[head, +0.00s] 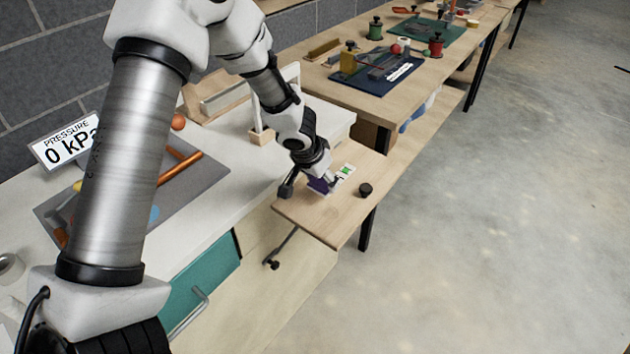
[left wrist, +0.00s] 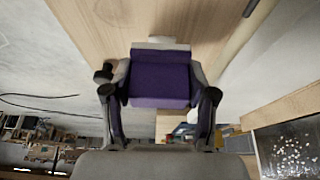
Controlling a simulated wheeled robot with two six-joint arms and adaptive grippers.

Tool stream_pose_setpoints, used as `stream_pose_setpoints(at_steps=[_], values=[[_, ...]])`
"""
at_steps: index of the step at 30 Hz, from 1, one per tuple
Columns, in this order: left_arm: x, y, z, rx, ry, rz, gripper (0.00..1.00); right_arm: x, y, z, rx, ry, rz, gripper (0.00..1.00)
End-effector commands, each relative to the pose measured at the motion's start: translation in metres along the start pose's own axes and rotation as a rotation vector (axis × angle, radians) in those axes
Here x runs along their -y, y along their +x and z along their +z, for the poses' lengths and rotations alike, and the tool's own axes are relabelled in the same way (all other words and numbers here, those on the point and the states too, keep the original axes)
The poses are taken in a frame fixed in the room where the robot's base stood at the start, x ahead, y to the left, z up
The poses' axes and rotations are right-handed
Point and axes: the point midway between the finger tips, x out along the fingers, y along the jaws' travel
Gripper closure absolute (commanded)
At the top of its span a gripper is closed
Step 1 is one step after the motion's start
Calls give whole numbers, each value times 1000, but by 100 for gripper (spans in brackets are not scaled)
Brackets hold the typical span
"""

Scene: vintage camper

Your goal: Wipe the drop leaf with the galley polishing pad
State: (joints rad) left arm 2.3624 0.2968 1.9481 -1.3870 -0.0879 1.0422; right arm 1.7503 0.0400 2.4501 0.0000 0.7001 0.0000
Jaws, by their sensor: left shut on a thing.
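The drop leaf (head: 333,222) is a light wooden flap that stands out level from the end of the white counter. The galley polishing pad (head: 317,185) is purple, with a pale edge, and is low over or on the leaf. My left gripper (head: 321,179) is shut on it. In the left wrist view the purple pad (left wrist: 160,80) sits between the two fingers, with the wooden leaf (left wrist: 110,24) beyond it. I cannot tell for sure whether the pad touches the leaf. My right gripper is not in view.
A small dark knob (head: 366,189) stands on the leaf, right of the pad. A white and green label-like piece (head: 346,170) shows just beyond the pad. The white counter (head: 225,200) holds a grey mat with copper pipes (head: 180,169). Open concrete floor (head: 480,230) lies to the right.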

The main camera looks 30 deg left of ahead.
Motion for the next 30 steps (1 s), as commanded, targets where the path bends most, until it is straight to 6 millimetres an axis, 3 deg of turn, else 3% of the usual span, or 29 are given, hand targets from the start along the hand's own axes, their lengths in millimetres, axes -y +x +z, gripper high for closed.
stream_pose_setpoints(at_steps=[1,15,30], values=[[-1,-9,-4,-1,2,0,76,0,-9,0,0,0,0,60],[-6,-43,-22,-1,2,0,76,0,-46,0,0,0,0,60],[-7,-45,-23,-1,1,0,76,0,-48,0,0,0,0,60]])
